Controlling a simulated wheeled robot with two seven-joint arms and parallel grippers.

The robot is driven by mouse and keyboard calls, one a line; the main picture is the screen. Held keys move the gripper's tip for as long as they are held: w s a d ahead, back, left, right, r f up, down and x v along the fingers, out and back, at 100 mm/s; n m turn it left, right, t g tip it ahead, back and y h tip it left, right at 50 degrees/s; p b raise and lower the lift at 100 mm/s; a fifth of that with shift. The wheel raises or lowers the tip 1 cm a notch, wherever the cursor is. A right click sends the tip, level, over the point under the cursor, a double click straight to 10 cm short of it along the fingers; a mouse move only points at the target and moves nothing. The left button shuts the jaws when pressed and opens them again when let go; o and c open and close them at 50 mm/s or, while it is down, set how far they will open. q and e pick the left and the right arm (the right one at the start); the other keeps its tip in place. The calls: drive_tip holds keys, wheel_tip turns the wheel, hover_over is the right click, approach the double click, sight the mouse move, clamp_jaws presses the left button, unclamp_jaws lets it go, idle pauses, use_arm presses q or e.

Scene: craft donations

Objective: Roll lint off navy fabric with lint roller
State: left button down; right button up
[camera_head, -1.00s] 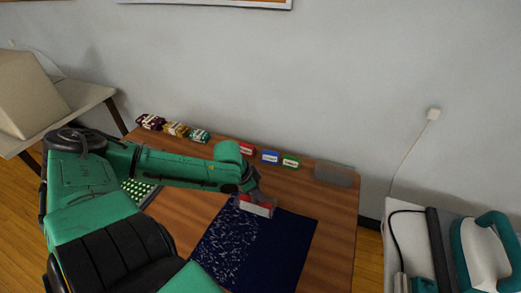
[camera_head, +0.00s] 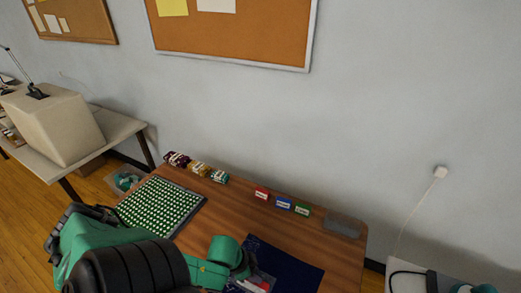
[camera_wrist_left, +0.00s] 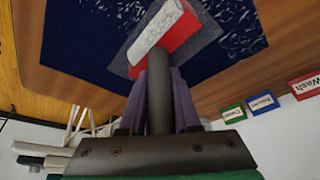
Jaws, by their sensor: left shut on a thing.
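The navy fabric (camera_head: 288,267) lies flat on the wooden table. Its near part is cut off in the head view. My left gripper (camera_wrist_left: 160,95) is shut on the dark handle of the lint roller (camera_wrist_left: 177,38). The roller's head is red with a speckled white face and is over the fabric; contact is unclear. In the head view, my left gripper (camera_head: 250,272) partly hides the roller (camera_head: 262,286). My right gripper is out of view.
Red (camera_head: 262,193), blue (camera_head: 283,204) and green (camera_head: 302,210) labels stand behind the fabric. A grey bin (camera_head: 341,226) is at the back right. Small bundles (camera_head: 198,169) stand at the back edge. An ironing surface (camera_head: 408,281) is at right.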

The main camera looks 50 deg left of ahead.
use_arm(q)
drive_tip(key=s+d+p, duration=0.1)
drive_tip(key=s, duration=0.3)
drive_tip(key=s+d+p, duration=0.1)
drive_tip(key=s, duration=0.3)
drive_tip(key=s+d+p, duration=0.1)
drive_tip(key=s+d, duration=0.1)
drive_tip(key=s, duration=0.2)
drive_tip(key=shift+d+p, duration=0.1)
drive_tip(key=shift+p, duration=0.25)
drive_tip(key=shift+s+d, duration=0.15)
drive_tip(key=shift+s, duration=0.35)
drive_tip(key=shift+w, duration=0.1)
